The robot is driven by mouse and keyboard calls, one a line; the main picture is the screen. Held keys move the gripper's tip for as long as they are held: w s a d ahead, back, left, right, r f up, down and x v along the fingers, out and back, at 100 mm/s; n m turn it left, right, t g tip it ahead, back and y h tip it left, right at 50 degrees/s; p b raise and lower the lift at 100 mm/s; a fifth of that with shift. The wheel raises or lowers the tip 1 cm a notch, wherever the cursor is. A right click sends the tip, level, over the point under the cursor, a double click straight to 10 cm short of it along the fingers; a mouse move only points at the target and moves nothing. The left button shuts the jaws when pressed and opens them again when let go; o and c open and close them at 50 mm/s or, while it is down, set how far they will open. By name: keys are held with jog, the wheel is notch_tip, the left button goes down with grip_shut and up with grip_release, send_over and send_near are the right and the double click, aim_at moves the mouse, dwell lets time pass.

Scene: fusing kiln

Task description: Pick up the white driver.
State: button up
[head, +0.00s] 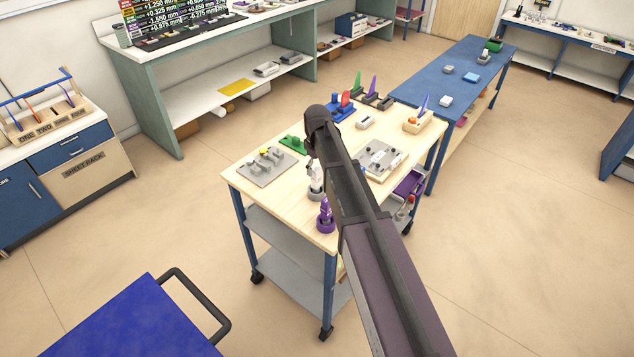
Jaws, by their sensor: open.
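What looks like the white driver (316,178) stands upright in a pale round holder near the front edge of the wooden-topped cart (275,208). It is small, and my arm passes close along its right side, so part of it may be covered. A purple driver (325,212) stands in a purple round holder just in front of it, at the cart's edge. My arm reaches over the cart from the lower right, its dark far joint above the cart top. My gripper cannot be made out; it is hidden behind the arm.
The cart also carries a grey plate with pegs (265,170), a green piece (293,144), a grey fixture plate (380,160) and an orange-and-wood block (418,122). A blue table (465,65) adjoins behind. A blue cart (130,325) stands at front left. Floor right is clear.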

aim_at(316, 176)
jog(key=shift+w+a+f+b, duration=0.1)
jog(key=shift+w+f+b, duration=0.05)
jog(key=shift+f+b, duration=2.15)
jog(key=shift+c, duration=0.2)
grip_shut()
